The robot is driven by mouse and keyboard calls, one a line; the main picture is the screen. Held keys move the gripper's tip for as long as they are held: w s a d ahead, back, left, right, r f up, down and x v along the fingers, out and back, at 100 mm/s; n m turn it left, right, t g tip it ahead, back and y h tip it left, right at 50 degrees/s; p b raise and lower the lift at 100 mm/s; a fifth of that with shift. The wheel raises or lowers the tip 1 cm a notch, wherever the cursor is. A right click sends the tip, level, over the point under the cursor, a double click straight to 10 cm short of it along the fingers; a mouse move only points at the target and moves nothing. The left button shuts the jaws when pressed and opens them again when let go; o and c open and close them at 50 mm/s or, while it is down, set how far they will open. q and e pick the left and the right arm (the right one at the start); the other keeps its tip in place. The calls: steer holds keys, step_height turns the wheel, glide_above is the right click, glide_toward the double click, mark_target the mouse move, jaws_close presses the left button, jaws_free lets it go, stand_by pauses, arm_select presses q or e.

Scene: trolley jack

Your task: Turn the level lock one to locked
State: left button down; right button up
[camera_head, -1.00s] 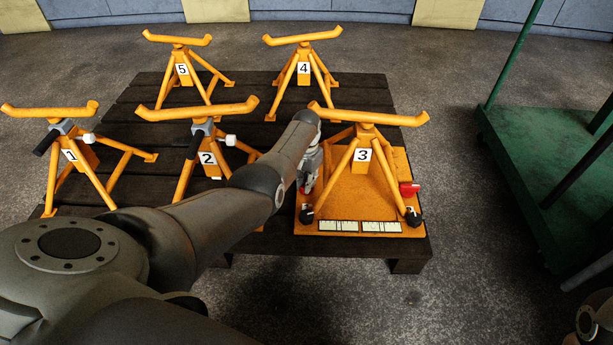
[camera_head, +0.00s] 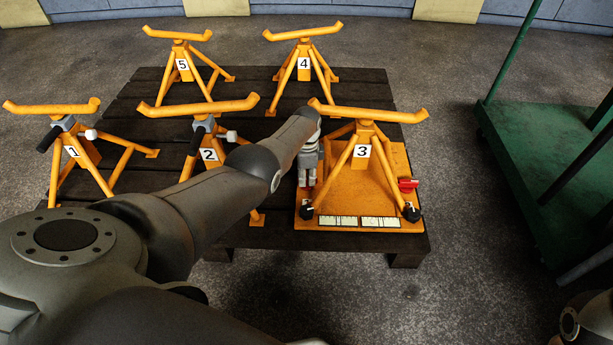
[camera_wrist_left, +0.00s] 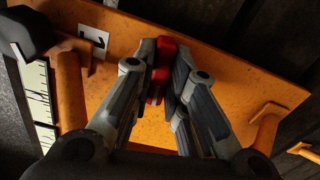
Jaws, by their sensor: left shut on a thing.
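The red level lock one (camera_wrist_left: 159,72) sits on the orange base plate (camera_wrist_left: 215,80), near a white label with a 1 in the left wrist view. My left gripper (camera_wrist_left: 163,85) has its fingers on both sides of the red lock and is shut on it. In the head view the left gripper (camera_head: 308,178) points down at the left edge of the plate, beside stand 3 (camera_head: 362,150). The fingers hide part of the lock, so its exact setting is unclear. My right gripper is not in view.
Another red lock (camera_head: 408,185) is at the plate's right edge. Black knobs (camera_head: 306,212) and (camera_head: 411,214) are at the front corners. Stands 1 (camera_head: 72,152), 2 (camera_head: 208,154), 4 (camera_head: 303,64) and 5 (camera_head: 182,65) share the dark pallet. A green trolley (camera_head: 550,170) stands right.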

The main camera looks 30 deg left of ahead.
mark_target(307, 178)
arm_select(q)
steer(key=shift+m, duration=1)
steer(key=c, duration=1.4)
jaws_free()
steer(key=shift+c, duration=0.2)
steer(key=shift+r, duration=0.1)
steer(key=shift+w+r, duration=0.1)
steer(key=shift+r, duration=0.8)
step_height(307, 178, up, 10)
